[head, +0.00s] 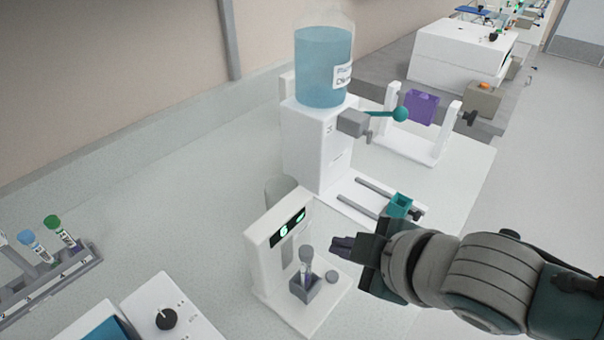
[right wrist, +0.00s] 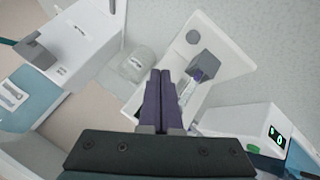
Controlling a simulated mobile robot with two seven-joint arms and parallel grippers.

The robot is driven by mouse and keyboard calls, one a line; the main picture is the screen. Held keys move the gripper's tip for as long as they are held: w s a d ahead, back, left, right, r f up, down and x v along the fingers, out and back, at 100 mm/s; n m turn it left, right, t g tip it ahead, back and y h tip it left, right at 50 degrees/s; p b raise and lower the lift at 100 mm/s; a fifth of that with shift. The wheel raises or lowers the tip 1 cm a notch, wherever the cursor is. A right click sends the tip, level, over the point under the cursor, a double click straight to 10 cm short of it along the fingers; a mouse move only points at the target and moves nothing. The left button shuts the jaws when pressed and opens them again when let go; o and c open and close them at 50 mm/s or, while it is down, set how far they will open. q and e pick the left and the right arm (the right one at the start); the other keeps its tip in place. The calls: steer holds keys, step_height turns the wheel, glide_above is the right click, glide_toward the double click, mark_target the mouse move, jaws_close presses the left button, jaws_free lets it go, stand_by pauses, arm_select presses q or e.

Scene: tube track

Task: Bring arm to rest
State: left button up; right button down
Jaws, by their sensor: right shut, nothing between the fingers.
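My right gripper (head: 342,243) is shut and empty. It is held above the bench, just right of a small white device (head: 262,242) with a green-lit display. A capped tube (head: 306,262) stands in a grey holder (head: 305,288) on that device. In the right wrist view my shut fingers (right wrist: 160,80) point toward the same device, with the tube (right wrist: 190,88) beside them. The fingers look apart from the tube. My left gripper is not in view.
A tube rack (head: 85,258) is at the left, and a device with a black knob (head: 166,319) at the front. The bench is clear at left centre.

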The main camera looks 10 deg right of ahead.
steer(key=s+d+r+m+g+h, duration=0.1)
steer(key=s+d+r+m+g, duration=0.2)
steer(key=s, duration=0.4)
steer(key=s+d+r+m+h, duration=0.1)
steer(key=s+r+m, duration=0.3)
steer(key=s, duration=0.2)
steer(key=s+d+r+m+g+h, duration=0.1)
steer(key=s+d+r+m+g, duration=0.2)
steer(key=s, duration=0.4)
step_height(320, 180, up, 31)
steer(key=m+t+p, duration=0.1)
steer(key=p, duration=3)
steer(key=shift+w+a, duration=0.25)
steer(key=shift+a, duration=0.1)
steer(key=shift+f, duration=0.15)
